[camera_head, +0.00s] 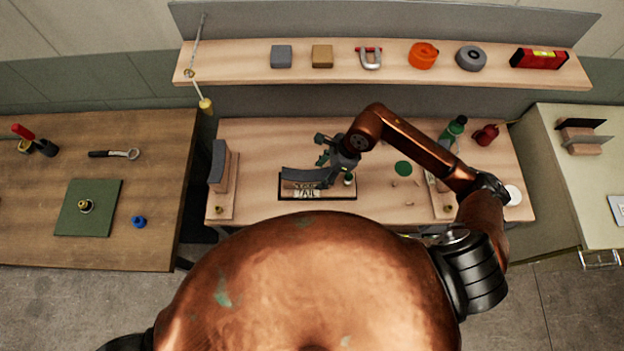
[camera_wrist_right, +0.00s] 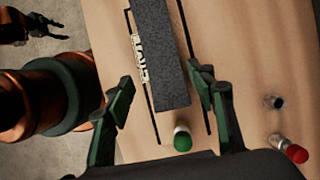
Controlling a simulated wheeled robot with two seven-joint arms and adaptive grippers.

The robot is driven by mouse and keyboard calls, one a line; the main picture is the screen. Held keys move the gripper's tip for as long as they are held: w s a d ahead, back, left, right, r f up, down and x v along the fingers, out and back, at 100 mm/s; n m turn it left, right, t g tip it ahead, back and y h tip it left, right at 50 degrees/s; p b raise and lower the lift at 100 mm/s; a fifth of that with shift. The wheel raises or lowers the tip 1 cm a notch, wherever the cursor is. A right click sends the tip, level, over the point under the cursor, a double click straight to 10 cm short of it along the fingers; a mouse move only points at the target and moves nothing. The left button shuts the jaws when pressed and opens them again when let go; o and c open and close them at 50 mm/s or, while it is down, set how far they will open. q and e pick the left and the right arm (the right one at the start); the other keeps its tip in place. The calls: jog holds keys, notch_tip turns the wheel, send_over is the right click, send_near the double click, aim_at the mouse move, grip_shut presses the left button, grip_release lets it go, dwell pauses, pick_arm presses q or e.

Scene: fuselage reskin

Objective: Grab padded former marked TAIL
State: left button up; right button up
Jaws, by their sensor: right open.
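The padded former marked TAIL (camera_head: 302,176) has a dark grey pad on top and a pale label on its front. It lies inside a black rectangular outline (camera_head: 345,196) on the middle workbench. In the right wrist view the pad (camera_wrist_right: 160,50) shows with its TAIL label (camera_wrist_right: 139,60) to the left. My right gripper (camera_head: 326,150) is open and empty, just beyond and above the former. In the right wrist view its fingers (camera_wrist_right: 163,86) are spread on either side of the near end of the pad. My left gripper (camera_wrist_right: 48,27) shows far off in that view, fingers apart.
Another padded former (camera_head: 219,168) stands at the bench's left end. A green disc (camera_head: 403,168) and small pegs lie further right. A shelf (camera_head: 240,72) runs behind.

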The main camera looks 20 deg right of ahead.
aim_at(312, 180)
jog(key=shift+x, duration=1.2)
jog(key=shift+w+p+x, duration=0.15)
jog(key=shift+x, duration=1.2)
jog(key=shift+w+p+x, duration=0.15)
jog(key=shift+w+x, duration=0.05)
jog(key=shift+x, duration=1.15)
jog(key=shift+c, duration=0.5)
grip_shut()
jog(key=shift+r, duration=0.1)
